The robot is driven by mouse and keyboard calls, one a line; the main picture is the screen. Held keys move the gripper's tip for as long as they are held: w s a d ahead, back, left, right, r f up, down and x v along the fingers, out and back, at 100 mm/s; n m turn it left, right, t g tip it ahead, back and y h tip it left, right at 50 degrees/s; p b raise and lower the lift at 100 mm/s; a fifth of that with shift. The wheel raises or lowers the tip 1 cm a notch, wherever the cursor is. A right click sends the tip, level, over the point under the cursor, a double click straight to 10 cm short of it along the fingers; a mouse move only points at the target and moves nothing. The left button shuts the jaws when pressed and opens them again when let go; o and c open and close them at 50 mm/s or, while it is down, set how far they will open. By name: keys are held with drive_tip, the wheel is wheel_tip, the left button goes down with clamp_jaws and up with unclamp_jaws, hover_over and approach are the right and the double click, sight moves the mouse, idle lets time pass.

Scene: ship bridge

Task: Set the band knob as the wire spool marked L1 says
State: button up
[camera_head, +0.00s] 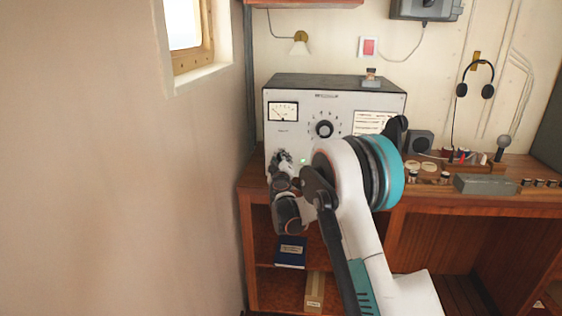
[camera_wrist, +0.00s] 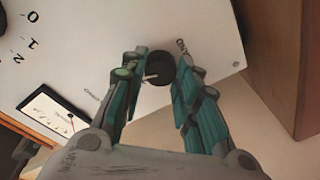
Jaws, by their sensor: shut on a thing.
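A grey radio set with a white front panel (camera_head: 345,103) stands on the desk. The panel bears a meter (camera_head: 283,111), a large black dial knob (camera_head: 324,129) and a white card (camera_head: 372,121). My gripper (camera_head: 282,160) is at the panel's lower left. In the wrist view, my gripper (camera_wrist: 158,85) is shut on a small black knob (camera_wrist: 160,67) with a white pointer. Small spool-like items (camera_head: 413,175) stand on the desk, right of my arm. No L1 mark is readable.
A small item (camera_head: 371,77) sits on the radio. A speaker (camera_head: 419,142), a grey box (camera_head: 486,184) and a microphone (camera_head: 502,145) are on the desk (camera_head: 522,200). Headphones (camera_head: 475,80) hang on the wall. The left wall (camera_head: 120,150) stands close to the radio.

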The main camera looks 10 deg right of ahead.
drive_tip(key=n+p, duration=0.1)
drive_tip(key=n, duration=0.7)
drive_tip(key=shift+a+r+g, duration=0.1)
drive_tip(key=shift+a+g, duration=0.05)
drive_tip(key=shift+g, duration=0.25)
drive_tip(key=n, duration=0.4)
drive_tip(key=shift+g+h, duration=0.3)
drive_tip(key=shift+a+n+h, duration=0.1)
drive_tip(key=shift+n+h, duration=0.3)
drive_tip(key=shift+n, duration=1.8)
drive_tip(key=o, duration=1.1)
